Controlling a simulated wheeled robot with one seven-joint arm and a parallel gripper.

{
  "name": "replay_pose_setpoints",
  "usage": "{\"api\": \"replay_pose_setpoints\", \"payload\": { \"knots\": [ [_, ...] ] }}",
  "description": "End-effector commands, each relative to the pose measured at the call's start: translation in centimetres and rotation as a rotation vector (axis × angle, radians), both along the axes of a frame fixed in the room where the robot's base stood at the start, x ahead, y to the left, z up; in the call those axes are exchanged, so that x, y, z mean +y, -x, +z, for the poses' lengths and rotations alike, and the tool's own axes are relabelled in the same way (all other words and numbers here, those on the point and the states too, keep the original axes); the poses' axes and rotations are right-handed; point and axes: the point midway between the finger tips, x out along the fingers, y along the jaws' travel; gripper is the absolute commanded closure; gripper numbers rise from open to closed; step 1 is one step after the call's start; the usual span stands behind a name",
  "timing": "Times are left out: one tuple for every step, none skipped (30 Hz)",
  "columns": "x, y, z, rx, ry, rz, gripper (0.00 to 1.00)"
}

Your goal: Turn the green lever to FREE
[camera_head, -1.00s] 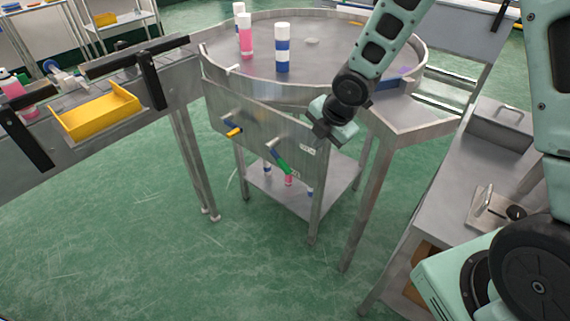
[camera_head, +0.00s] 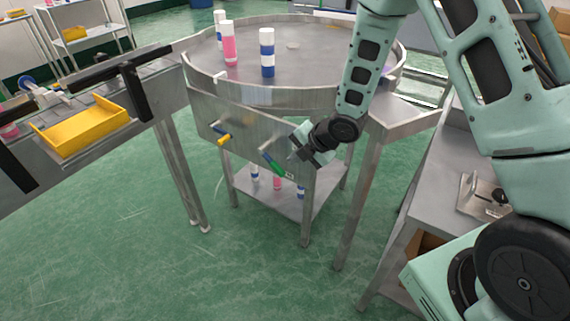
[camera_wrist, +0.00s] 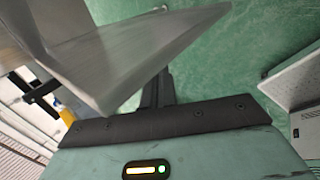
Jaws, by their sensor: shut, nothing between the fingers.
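The green lever (camera_head: 275,167) sits on the front panel (camera_head: 240,130) of the round steel table and slants down to the right from its pivot. A small label (camera_head: 290,174) lies beside its lower end; its text is too small to read. My gripper (camera_head: 297,152) is shut and empty, just right of and slightly above the green lever; whether it touches the lever I cannot tell. In the wrist view, the shut fingers (camera_wrist: 157,90) are partly hidden behind a grey metal plate edge, and the green lever cannot be made out.
A yellow-tipped lever (camera_head: 223,138) is on the same panel to the left. Bottles, including a pink one (camera_head: 229,45) and a blue-white one (camera_head: 267,55), stand on the round table (camera_head: 310,60). A yellow tray (camera_head: 82,128) is on the left conveyor. Open floor lies in front.

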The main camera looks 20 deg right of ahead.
Motion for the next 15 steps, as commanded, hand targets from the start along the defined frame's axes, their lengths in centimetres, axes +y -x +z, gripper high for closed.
{"api": "replay_pose_setpoints", "payload": {
  "knots": [
    [0.4, -0.5, -0.8, 0.002, 0.001, 0.003, 1.00],
    [0.6, -0.7, -1.3, 0.002, 0.000, 0.002, 1.00],
    [0.8, -1.0, -1.8, 0.002, 0.000, 0.002, 1.00],
    [1.0, -1.3, -2.1, 0.001, 0.000, 0.002, 1.00],
    [1.1, -1.5, -2.4, 0.002, -0.001, 0.001, 1.00],
    [1.3, -1.7, -2.8, 0.001, 0.000, 0.001, 1.00],
    [1.4, -1.9, -3.1, 0.001, 0.000, 0.001, 1.00],
    [1.5, -2.0, -3.3, 0.001, 0.000, 0.001, 1.00],
    [1.7, -2.3, -3.6, 0.000, 0.000, 0.001, 1.00],
    [1.7, -2.4, -3.8, 0.000, 0.000, 0.001, 1.00],
    [1.8, -2.5, -4.0, 0.000, 0.000, 0.000, 1.00],
    [1.9, -2.6, -4.2, 0.000, 0.000, 0.000, 1.00],
    [1.9, -2.6, -4.2, 0.000, 0.000, 0.000, 1.00],
    [1.9, -2.7, -4.3, 0.000, 0.000, 0.000, 1.00],
    [2.0, -2.7, -4.4, -0.001, -0.001, 0.000, 1.00]
  ]
}}
